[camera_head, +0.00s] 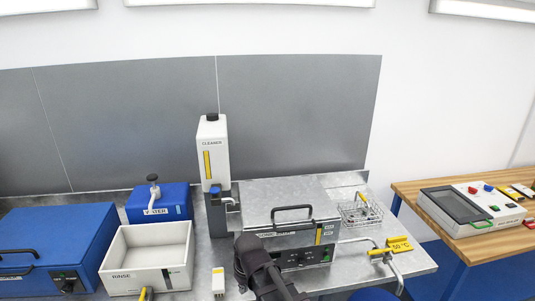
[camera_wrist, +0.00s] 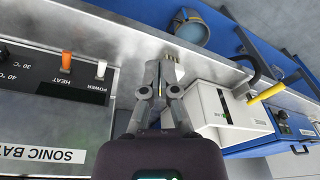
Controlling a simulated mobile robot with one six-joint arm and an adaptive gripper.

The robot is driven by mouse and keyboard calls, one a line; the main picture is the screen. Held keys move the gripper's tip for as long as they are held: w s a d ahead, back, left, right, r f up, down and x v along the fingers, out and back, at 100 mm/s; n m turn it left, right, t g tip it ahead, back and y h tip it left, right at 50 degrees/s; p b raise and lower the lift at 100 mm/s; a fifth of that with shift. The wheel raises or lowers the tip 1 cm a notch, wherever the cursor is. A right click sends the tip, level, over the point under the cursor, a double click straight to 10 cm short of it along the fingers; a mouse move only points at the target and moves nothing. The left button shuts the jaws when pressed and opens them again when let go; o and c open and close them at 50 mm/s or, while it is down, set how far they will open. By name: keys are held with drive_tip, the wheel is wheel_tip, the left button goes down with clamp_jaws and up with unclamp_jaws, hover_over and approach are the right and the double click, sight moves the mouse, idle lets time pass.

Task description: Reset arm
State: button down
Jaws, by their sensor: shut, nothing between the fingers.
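My gripper (camera_wrist: 157,72) shows in the wrist view with its fingers together and nothing between them. It is over the grey metal bench top, in front of the sonic bath (camera_wrist: 60,105) with its orange heat switch and white power switch. In the head view my dark arm stands in front of the sonic bath (camera_head: 290,245) and hides part of its front. The fingertips cannot be made out there.
A white rinse basin (camera_head: 120,283), a blue unit (camera_head: 45,245), a cleaner dispenser (camera_head: 212,155) and a wire basket (camera_head: 362,212) stand on the bench. A small white block (camera_head: 218,282) is near the front edge. A wooden table (camera_head: 425,208) with a control panel is at right.

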drive_tip(key=s+d+m+g+h, duration=0.1)
drive_tip(key=d+m, duration=0.6)
drive_tip(key=d, duration=1.7)
drive_tip(key=shift+s+f+b, duration=0.35)
drive_tip(key=shift+s+f, duration=0.05)
drive_tip(key=shift+f, duration=0.05)
drive_tip(key=shift+d, duration=0.1)
